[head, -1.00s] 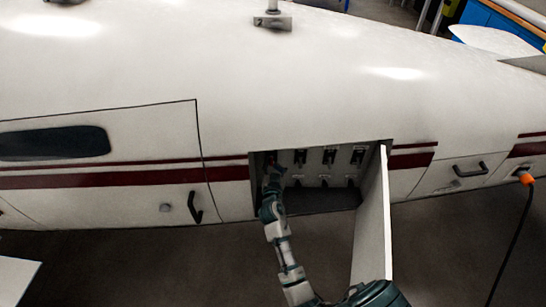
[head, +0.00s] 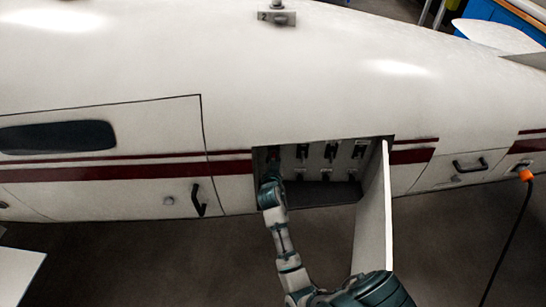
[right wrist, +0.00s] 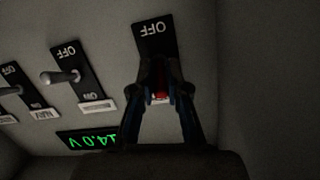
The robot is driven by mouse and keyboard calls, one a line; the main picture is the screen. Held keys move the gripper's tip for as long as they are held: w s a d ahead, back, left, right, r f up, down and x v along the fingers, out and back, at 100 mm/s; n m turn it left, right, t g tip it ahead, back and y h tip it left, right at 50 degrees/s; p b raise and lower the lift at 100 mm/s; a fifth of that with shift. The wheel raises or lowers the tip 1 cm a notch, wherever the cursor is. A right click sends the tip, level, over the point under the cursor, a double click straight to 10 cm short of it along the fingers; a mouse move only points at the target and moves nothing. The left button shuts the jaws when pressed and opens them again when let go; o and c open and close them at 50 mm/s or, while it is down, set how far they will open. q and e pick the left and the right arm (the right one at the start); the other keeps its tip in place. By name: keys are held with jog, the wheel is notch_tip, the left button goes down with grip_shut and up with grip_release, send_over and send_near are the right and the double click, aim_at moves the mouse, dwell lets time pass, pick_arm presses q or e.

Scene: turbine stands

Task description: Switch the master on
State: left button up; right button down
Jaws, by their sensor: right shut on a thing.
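The master switch appears to be the red-handled switch (right wrist: 160,72) on a black plate marked OFF (right wrist: 154,36) in the right wrist view, where lettering is upside down. My right gripper (right wrist: 162,92) is shut on this red switch, one finger at each side. The fingers hide the lower part of the plate and its other label. In the head view my right gripper (head: 271,173) reaches into the left end of the open switch bay. A bit of red (head: 272,154) shows just above it. My left gripper is not in view.
Other switches (head: 331,152) stand in two rows to the right in the bay. A neighbouring toggle (right wrist: 62,77) and a green voltage display (right wrist: 88,140) show in the wrist view. The open bay door (head: 374,215) stands out right of my arm.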

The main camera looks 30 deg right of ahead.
jog(key=shift+w+r+g+y, duration=0.2)
jog(key=shift+r+g+y, duration=0.1)
jog(key=shift+r+g, duration=0.25)
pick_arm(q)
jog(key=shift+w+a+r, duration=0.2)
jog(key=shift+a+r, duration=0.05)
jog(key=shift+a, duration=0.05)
pick_arm(e)
jog(key=shift+d+f, duration=0.1)
jog(key=c, duration=1.2)
grip_release()
jog(key=shift+f, duration=0.1)
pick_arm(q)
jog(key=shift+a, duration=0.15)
pick_arm(e)
jog(key=v, duration=1.2)
jog(key=shift+w+d, duration=0.1)
